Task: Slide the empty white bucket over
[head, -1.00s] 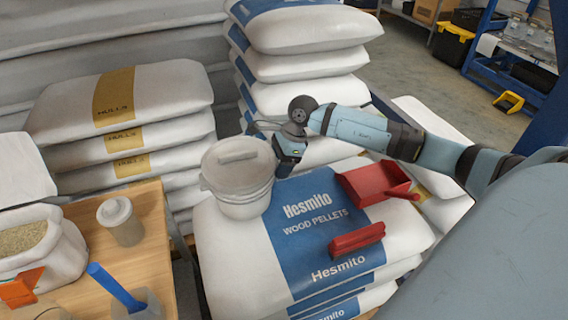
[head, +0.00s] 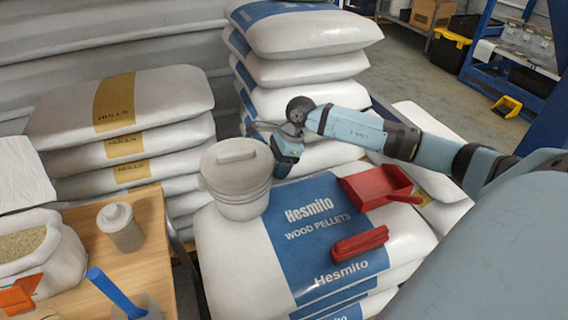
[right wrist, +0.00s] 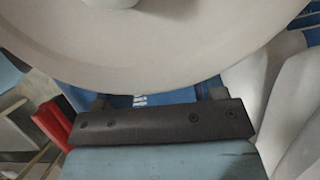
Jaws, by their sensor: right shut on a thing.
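The white bucket (head: 237,190) stands upright on the top wood-pellet sack, near its back left corner. A pale bar-shaped part lies across its top, so I cannot see inside. My right gripper (head: 262,131) reaches in from the right and is shut on the bucket at its back right side; the fingertips are partly hidden by the bucket. In the right wrist view the bucket's round pale top (right wrist: 170,50) fills the upper picture, with the gripper (right wrist: 156,98) close below its edge. My left gripper is not in view.
The wood-pellet sack (head: 240,260) also carries a red dustpan (head: 370,187) and a red brush (head: 359,243). A taller sack stack (head: 310,68) rises behind, and hulls sacks (head: 165,100) stand left. The wooden table (head: 155,235) holds a grey jar (head: 120,227) and an open sack (head: 55,255).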

